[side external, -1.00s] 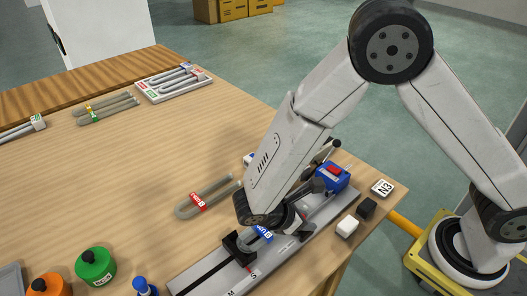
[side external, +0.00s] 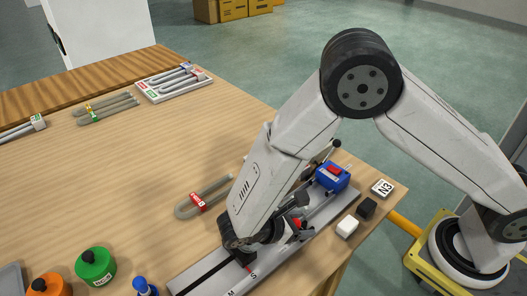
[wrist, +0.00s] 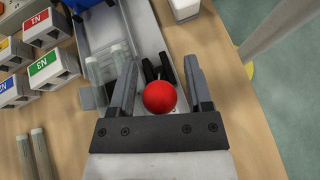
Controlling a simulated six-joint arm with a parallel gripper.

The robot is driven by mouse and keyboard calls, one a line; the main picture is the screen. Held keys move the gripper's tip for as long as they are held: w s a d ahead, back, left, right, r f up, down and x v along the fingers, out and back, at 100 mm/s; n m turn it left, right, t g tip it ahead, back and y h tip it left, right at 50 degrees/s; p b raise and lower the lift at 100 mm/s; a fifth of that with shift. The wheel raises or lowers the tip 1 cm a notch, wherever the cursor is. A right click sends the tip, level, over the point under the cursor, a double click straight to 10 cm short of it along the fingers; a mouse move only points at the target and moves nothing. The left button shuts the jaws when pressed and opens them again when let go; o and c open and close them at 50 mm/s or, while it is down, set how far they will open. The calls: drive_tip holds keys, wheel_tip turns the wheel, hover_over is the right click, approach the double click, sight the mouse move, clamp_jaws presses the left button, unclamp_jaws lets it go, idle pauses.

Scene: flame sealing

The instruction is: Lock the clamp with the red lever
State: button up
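In the wrist view, a round red knob (wrist: 160,97), which looks like the end of the red lever, sits between the two fingers of my gripper (wrist: 160,75). The fingers are apart, with a visible gap on each side of the knob. Dark clamp parts (wrist: 158,70) show just beyond the knob. In the side view, my gripper (side external: 243,246) is low over the near half of the long grey fixture (side external: 325,212). My arm hides most of the clamp there; a small red part (side external: 298,223) shows beside it.
A blue device (side external: 332,177) stands at the fixture's far end. White (side external: 347,227) and black (side external: 367,208) blocks lie to its right. A U-tube with a red label (side external: 197,202) lies left of the arm. Green (side external: 95,266) and orange (side external: 50,286) containers stand front left.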

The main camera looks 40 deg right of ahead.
drive_tip(key=shift+a, duration=0.1)
idle(0.3)
drive_tip(key=v, duration=0.7)
drive_tip(key=shift+a+r, duration=0.2)
drive_tip(key=shift+a, duration=0.05)
drive_tip(key=shift+w+d, duration=0.1)
drive_tip(key=shift+w, duration=0.05)
drive_tip(key=s+d+r+m+t+y, duration=0.1)
drive_tip(key=d+r+m+t+y, duration=0.1)
drive_tip(key=d+m+y, duration=0.3)
drive_tip(key=d+r+m+t+y, duration=0.3)
drive_tip(key=d+m+y, duration=0.3)
drive_tip(key=d+m, duration=0.3)
drive_tip(key=d, duration=0.4)
drive_tip(key=shift+s+d+r+m+y, duration=0.3)
drive_tip(key=shift+s+r, duration=0.05)
drive_tip(key=shift+s, duration=0.05)
